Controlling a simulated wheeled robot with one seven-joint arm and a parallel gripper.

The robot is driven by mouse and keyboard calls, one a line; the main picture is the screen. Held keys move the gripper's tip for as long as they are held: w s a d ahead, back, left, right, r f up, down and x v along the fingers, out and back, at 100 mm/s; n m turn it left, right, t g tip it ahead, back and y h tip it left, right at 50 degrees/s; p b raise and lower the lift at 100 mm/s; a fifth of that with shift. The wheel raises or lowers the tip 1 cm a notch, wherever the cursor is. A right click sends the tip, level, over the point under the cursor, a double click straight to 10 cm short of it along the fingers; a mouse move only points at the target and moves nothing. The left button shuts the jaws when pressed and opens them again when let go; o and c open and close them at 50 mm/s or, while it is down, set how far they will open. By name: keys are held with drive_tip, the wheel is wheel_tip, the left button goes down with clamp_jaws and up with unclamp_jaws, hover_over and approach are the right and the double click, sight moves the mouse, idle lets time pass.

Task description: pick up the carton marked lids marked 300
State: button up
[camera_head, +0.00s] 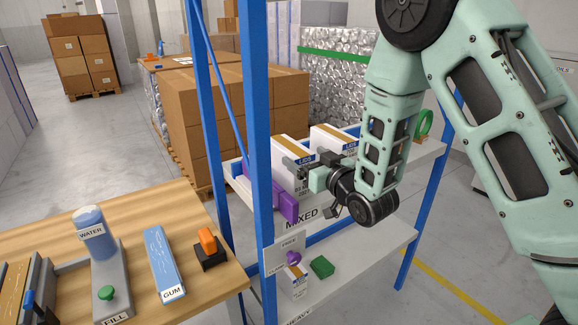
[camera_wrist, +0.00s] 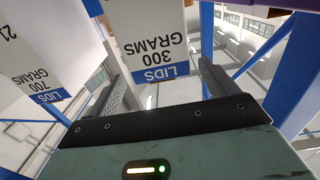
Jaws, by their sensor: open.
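The carton marked lids 300 grams (camera_wrist: 150,30) is white with a blue band and shows upside down in the wrist view, centred between my fingers. In the head view it appears to be the left carton (camera_head: 281,148) on the shelf, partly hidden by my gripper (camera_head: 302,170). My gripper is open, its jaws (camera_wrist: 158,68) on either side of the carton's face in the wrist view. I cannot tell whether the fingertips overlap the carton's sides. A similar carton marked lids 700 grams (camera_wrist: 35,60) stands beside it, also seen in the head view (camera_head: 328,137).
The cartons stand on the upper shelf, labelled mixed (camera_head: 301,220), between blue posts (camera_head: 259,120). A lower shelf holds small items. A wooden bench (camera_head: 135,240) is at the left.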

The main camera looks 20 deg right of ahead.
sight(294, 149)
drive_tip(key=p+x, duration=0.2)
drive_tip(key=x, duration=0.3)
drive_tip(key=shift+w+a+r+p, duration=0.1)
drive_tip(key=shift+w+a+p, duration=0.15)
drive_tip(key=shift+p, duration=0.1)
drive_tip(key=shift+w, duration=0.2)
drive_tip(key=c, duration=1.6)
